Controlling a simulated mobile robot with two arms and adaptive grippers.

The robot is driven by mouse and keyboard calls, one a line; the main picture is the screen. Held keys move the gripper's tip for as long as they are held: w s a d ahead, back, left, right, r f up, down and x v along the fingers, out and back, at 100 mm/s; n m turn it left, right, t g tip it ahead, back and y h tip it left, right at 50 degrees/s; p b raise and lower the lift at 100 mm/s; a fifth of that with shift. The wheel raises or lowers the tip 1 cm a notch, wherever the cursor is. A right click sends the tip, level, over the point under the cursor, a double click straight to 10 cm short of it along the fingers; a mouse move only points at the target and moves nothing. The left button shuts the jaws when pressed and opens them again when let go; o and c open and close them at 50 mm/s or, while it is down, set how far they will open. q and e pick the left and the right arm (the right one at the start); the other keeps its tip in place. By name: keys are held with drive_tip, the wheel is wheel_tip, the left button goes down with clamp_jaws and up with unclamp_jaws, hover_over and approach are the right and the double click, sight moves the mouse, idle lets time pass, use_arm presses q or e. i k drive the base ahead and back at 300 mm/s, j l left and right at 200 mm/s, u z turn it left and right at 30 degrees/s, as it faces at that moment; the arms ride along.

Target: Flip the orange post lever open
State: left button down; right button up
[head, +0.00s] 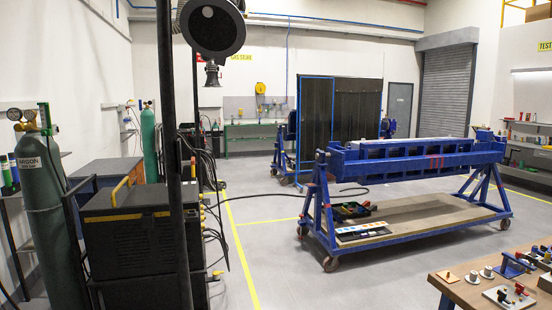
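A wooden workbench (461,297) enters at the bottom right corner, cut off by the frame edge. Several small fixtures stand on it. Neither of my grippers is in view.
A blue wheeled rotary frame (415,160) stands mid-room. A black machine (140,235) and a green argon cylinder (48,215) stand at left. A dark vertical post (168,110) crosses the left side. The grey floor (335,285) before the bench is clear.

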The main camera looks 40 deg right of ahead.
sight(191, 162)
drive_tip(key=l+z, duration=0.1)
drive_tip(key=l, duration=0.35)
drive_tip(key=i+l+z, duration=0.1)
drive_tip(key=l, duration=0.35)
drive_tip(key=l+z, duration=0.1)
drive_tip(key=l, duration=0.35)
drive_tip(key=i+l+z, duration=0.15)
drive_tip(key=l, duration=0.25)
drive_tip(key=u, duration=0.35)
drive_tip(key=i+l+u, duration=0.2)
drive_tip(key=i+u, duration=0.2)
drive_tip(key=i+l+u, duration=0.4)
drive_tip(key=i+l, duration=0.5)
drive_tip(key=i, duration=0.05)
